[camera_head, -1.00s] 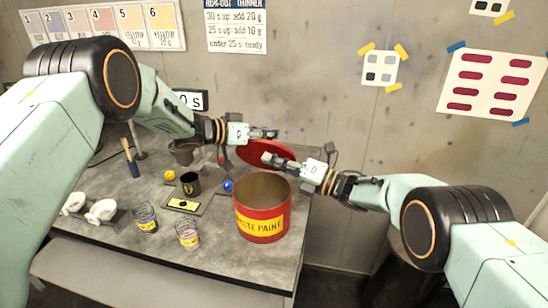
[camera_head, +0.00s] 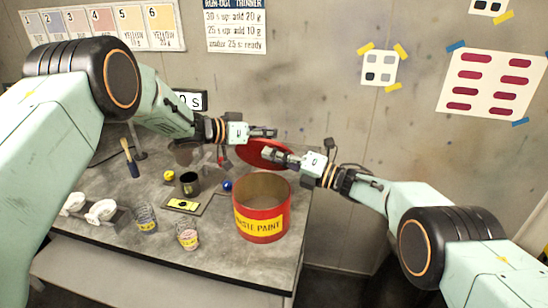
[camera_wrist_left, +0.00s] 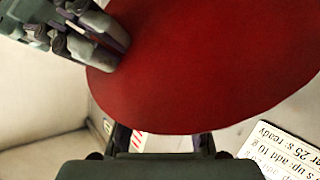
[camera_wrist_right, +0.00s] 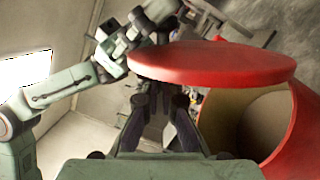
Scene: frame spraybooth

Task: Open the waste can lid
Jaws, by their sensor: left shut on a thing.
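The red waste can (camera_head: 262,222) with a yellow "WASTE PAINT" label stands at the table's right end, its mouth open in the head view. Its round red lid (camera_head: 256,150) is off the rim, tilted up behind and above the can. My left gripper (camera_head: 264,133) is shut on the lid at its upper edge; the lid (camera_wrist_left: 200,65) hides the fingertips in the left wrist view. My right gripper (camera_head: 272,157) is in front of the lid, above the can's mouth. In the right wrist view the lid (camera_wrist_right: 210,65) is close above its fingers, and their contact and gap are unclear.
Left of the can are two clear cups (camera_head: 187,236), a dark mug (camera_head: 190,183), a yellow-marked plate (camera_head: 184,205), a blue ball (camera_head: 227,185) and white items (camera_head: 100,210). A brush (camera_head: 130,160) stands farther left. A concrete wall (camera_head: 320,80) is behind.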

